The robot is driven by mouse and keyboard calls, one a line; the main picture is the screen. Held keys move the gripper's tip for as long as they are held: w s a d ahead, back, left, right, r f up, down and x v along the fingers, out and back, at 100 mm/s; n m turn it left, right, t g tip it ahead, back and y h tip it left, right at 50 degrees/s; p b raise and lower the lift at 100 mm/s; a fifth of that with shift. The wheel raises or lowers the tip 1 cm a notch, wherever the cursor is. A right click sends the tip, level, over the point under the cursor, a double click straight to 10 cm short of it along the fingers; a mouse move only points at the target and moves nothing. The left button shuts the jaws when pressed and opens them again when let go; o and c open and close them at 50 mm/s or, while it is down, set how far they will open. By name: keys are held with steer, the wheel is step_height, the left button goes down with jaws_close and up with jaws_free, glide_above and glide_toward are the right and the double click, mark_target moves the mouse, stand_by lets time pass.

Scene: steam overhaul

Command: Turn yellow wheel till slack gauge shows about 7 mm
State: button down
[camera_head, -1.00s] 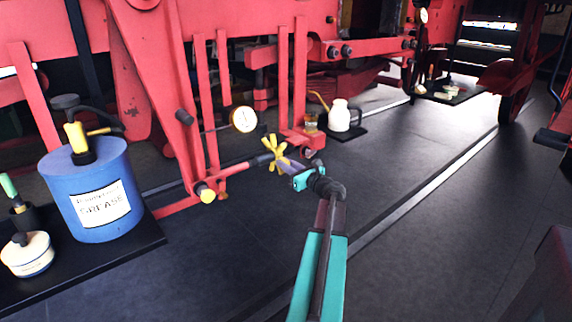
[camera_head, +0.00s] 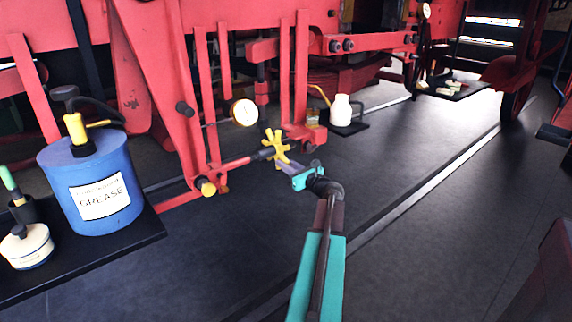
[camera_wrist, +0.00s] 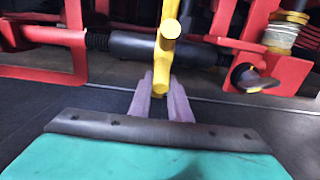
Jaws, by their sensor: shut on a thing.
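The yellow wheel (camera_head: 274,146) is a spoked handwheel on a dark and red rod, low beside the red frame. My gripper (camera_head: 284,163) reaches it from the lower right, and its fingertips meet a lower spoke. In the wrist view the two pale purple fingers of my gripper (camera_wrist: 161,88) are closed around a yellow spoke of the wheel (camera_wrist: 165,50). The slack gauge (camera_head: 244,112) is a round white dial with a yellow rim, mounted on the red frame just above left of the wheel. Its reading is too small to make out.
A blue grease drum (camera_head: 92,187) stands on a black mat at the left with a small cream pot (camera_head: 26,246). A white oil can (camera_head: 341,110) stands on a dark mat behind the wheel. Red upright bars (camera_head: 300,65) rise close behind my gripper.

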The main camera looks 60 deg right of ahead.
steer(key=shift+f, duration=0.2)
steer(key=shift+w+d+f+b, duration=0.1)
steer(key=shift+w+f+b, duration=0.25)
steer(key=shift+w+f, duration=0.25)
steer(key=shift+f, duration=0.2)
stand_by(0.4)
steer(key=c, duration=1.6)
jaws_free()
steer(key=shift+d, duration=0.1)
steer(key=v, duration=0.6)
steer(key=shift+p, duration=0.3)
